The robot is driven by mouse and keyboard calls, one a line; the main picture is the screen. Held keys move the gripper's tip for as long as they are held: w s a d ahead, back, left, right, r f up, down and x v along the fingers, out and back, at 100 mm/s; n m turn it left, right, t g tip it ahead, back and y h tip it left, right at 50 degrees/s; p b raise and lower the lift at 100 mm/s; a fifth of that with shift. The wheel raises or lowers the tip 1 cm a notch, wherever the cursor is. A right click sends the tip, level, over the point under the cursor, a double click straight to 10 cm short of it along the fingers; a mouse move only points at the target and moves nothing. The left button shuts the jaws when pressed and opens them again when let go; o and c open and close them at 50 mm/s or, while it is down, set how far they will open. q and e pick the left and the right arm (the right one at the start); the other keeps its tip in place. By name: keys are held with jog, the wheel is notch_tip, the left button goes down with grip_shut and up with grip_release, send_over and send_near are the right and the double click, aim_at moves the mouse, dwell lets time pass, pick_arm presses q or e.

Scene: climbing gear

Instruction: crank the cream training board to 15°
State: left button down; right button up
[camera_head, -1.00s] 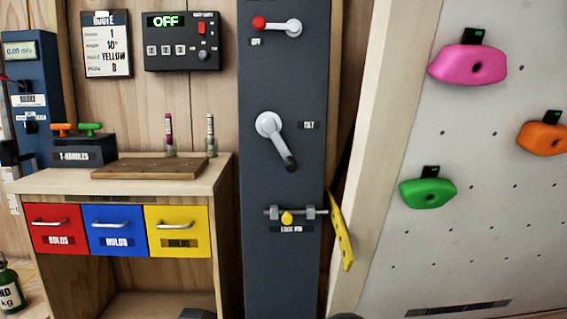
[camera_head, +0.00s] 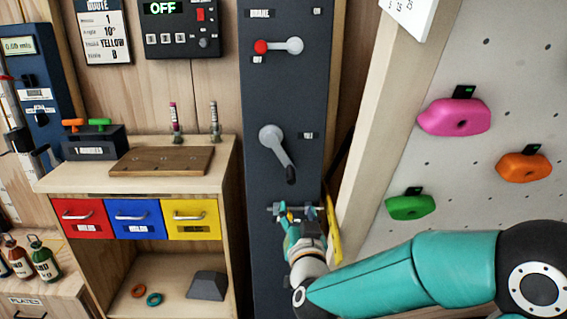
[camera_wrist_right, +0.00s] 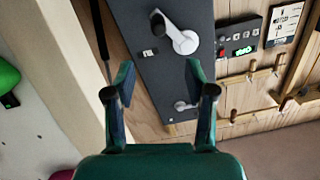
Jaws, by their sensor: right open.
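The cream training board (camera_head: 460,60) leans at the right of the head view, with coloured holds on it. The grey tilt crank (camera_head: 272,140) hangs on the dark column (camera_head: 285,100), its black handle pointing down and slightly right; it also shows in the right wrist view (camera_wrist_right: 183,41). Above it is the brake lever (camera_head: 285,46), its red knob to the left. My right gripper (camera_head: 287,216) is in front of the lock pin (camera_head: 275,208) below the crank and partly hides it. In the right wrist view its jaws (camera_wrist_right: 160,95) are apart with nothing between them.
A yellow plate (camera_head: 333,228) juts out by the lock pin, close to my right gripper. A wooden post (camera_head: 385,120) stands between column and board. A bench with a wooden block (camera_head: 160,160) and coloured drawers (camera_head: 140,220) is at left. A scale card (camera_head: 405,12) shows at the top.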

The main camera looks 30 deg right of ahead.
aim_at(290, 176)
jog(key=p+x, duration=0.1)
jog(key=x, duration=1.5)
jog(key=shift+w+d+p, duration=0.2)
jog(key=shift+w+p, duration=0.05)
jog(key=shift+p, duration=0.05)
